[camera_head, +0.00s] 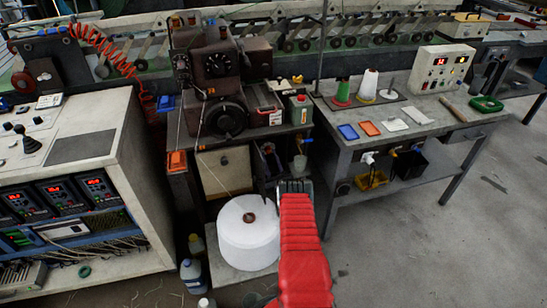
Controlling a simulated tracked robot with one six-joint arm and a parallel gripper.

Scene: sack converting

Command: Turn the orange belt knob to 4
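I cannot single out an orange belt knob for certain, nor read a scale with a 4. A cream control box (441,69) at the back of the right bench has a small red lit display and several small coloured knobs or buttons, too small to tell apart. My gripper (291,185) is dark grey at the end of my red arm, low in the middle of the picture. It is over the floor between the sewing machine stand and the right bench, well apart from the control box. Its fingers are small and partly hidden, so their opening is unclear.
The right bench (455,118) carries thread cones (368,84), blue and orange trays (369,128) and a green ring (486,104). A dark sewing machine (215,85) stands left of it. A white thread roll (247,232) is beside my arm. Open floor lies at right.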

